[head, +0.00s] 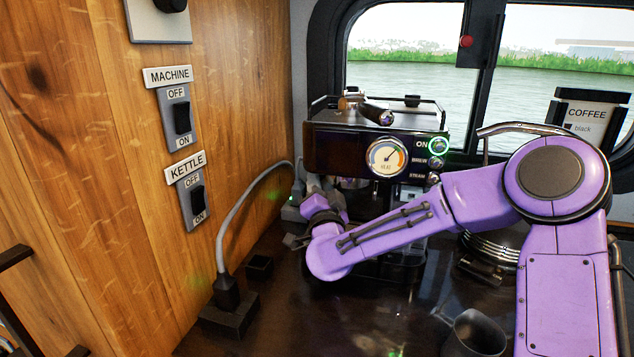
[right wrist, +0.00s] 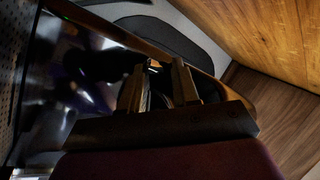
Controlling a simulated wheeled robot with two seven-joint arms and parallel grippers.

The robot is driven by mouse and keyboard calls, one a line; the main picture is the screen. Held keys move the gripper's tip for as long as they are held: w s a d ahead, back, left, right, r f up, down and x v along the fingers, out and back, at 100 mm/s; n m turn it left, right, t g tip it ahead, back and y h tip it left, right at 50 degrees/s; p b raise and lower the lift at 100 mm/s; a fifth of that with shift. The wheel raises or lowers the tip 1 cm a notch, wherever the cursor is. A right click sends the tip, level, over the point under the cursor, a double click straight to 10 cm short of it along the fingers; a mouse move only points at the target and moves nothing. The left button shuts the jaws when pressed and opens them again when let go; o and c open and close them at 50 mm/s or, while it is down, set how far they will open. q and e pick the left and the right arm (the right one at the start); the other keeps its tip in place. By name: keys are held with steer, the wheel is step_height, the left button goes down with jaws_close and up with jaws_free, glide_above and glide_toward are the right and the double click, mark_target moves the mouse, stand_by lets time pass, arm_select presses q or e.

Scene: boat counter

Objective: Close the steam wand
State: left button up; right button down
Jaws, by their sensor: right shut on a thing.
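The coffee machine (head: 335,147) stands on the dark counter under the window, with a round gauge (head: 387,157) and a STEAM control (head: 433,178) at its right side. My right gripper (head: 314,190) is at the machine's left side, by its lower left corner. In the right wrist view its two fingers (right wrist: 160,72) are close around a dark, narrow part. This appears to be the steam wand, but it is mostly hidden by my wrist and fingers, so its angle cannot be told. My left gripper is not in view.
A wooden wall with a MACHINE switch (head: 181,117) and a KETTLE switch (head: 196,198) is close on the left. A grey cable (head: 237,215) runs to a socket block (head: 229,316). A dark metal jug (head: 474,334) stands at the front right. The middle front counter is clear.

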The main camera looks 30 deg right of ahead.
steer(key=shift+r, duration=0.1)
steer(key=c, duration=1)
jaws_free()
steer(key=shift+o, duration=0.2)
steer(key=shift+s, duration=0.1)
steer(key=b+v, duration=0.3)
steer(key=v, duration=0.7)
steer(key=shift+s+a, duration=0.1)
steer(key=shift+s, duration=0.2)
